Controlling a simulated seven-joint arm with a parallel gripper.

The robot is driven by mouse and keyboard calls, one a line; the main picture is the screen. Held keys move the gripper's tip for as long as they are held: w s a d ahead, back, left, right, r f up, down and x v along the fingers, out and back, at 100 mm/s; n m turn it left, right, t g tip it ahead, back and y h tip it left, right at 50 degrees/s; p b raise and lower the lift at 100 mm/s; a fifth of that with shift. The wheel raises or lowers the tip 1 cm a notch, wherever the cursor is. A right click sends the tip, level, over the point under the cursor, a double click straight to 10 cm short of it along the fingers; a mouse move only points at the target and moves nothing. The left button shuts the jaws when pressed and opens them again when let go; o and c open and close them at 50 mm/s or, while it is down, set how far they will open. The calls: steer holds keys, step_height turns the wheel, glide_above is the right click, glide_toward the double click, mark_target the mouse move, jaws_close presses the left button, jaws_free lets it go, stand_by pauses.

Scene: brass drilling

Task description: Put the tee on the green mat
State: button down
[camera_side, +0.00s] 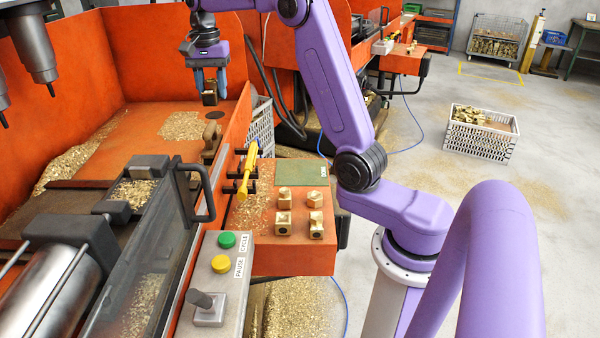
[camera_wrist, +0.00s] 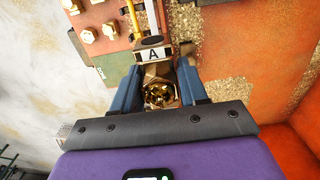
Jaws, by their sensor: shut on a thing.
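My gripper (camera_side: 210,88) hangs above the orange machine bed at the upper left of the side view. Its blue fingers are shut on a small dark brass fitting, which I take to be the tee (camera_side: 210,98). In the wrist view the tee (camera_wrist: 160,94) sits between the fingers (camera_wrist: 160,82), with a bright, chip-like gold opening facing the camera. The green mat (camera_side: 302,174) lies flat on the orange shelf, well to the lower right of my gripper and apart from it. It also shows in the wrist view (camera_wrist: 114,66), partly hidden by a finger.
Several brass fittings (camera_side: 285,222) stand on the shelf in front of the mat. A yellow-handled tool (camera_side: 248,172) hangs in a rack left of the mat. An orange wall (camera_side: 236,122) separates the machine bed from the shelf. A white plate marked A (camera_wrist: 154,54) shows beyond the tee.

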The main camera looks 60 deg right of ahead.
steer(key=s+d+f, duration=0.2)
steer(key=s+d, duration=1.3)
steer(key=s, duration=0.5)
glide_above(293, 171)
steer(key=f, duration=2.7)
steer(key=shift+s+a+f, duration=0.2)
steer(key=shift+f, duration=0.1)
steer(key=shift+w+d+f, duration=0.1)
steer(key=shift+f, duration=0.15)
steer(key=shift+w+d+f, duration=0.1)
steer(key=shift+w+f, duration=0.05)
steer(key=shift+f, duration=1.45)
steer(key=shift+f, duration=0.2)
